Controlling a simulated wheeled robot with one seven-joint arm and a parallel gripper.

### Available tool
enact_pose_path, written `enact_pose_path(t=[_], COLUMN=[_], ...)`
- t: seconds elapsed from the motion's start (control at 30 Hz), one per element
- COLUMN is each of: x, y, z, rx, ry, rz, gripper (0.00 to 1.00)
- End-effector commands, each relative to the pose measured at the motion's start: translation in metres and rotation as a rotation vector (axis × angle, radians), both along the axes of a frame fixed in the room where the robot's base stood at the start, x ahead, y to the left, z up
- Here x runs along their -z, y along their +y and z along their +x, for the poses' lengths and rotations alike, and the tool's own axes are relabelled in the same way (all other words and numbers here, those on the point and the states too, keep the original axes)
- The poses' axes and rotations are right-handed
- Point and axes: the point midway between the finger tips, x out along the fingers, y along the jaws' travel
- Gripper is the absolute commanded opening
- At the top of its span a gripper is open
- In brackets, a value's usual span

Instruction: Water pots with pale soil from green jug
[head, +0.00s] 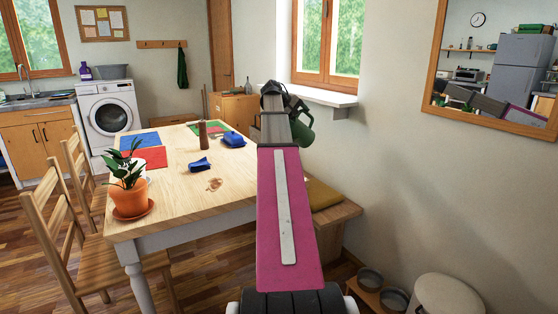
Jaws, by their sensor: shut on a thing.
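My gripper (272,90) is at the far end of my raised pink arm, near the window sill. It is shut on the green jug (304,131), which shows to the right of my arm's end, partly hidden by it. The jug's tilt and contents cannot be told. An orange pot (126,200) with a leafy plant stands in an orange saucer at the near left of the table, well apart from my gripper. A white pot (154,157) shows just behind it, partly covered by leaves. The soil colour cannot be made out in either.
The wooden table (185,205) holds coloured mats, blue cloth-like items (232,141), a brown bottle-like thing (203,133) and a brown spot. Chairs (62,240) stand at left. A bench with a cushion (322,195) is right of the table. A white window sill (320,97) juts out.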

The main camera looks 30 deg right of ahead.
Motion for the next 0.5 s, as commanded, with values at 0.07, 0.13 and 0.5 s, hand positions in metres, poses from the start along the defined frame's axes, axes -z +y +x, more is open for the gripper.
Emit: enact_pose_path(t=[0.07, 0.13, 0.5], x=[-0.001, -0.001, 0.031], y=[0.000, 0.000, -0.030], z=[0.000, 0.000, -0.003], rx=[0.000, 0.000, 0.001], ry=[0.000, 0.000, -0.035], rz=[-0.003, -0.003, 0.290], gripper=[0.03, 0.03, 0.03])
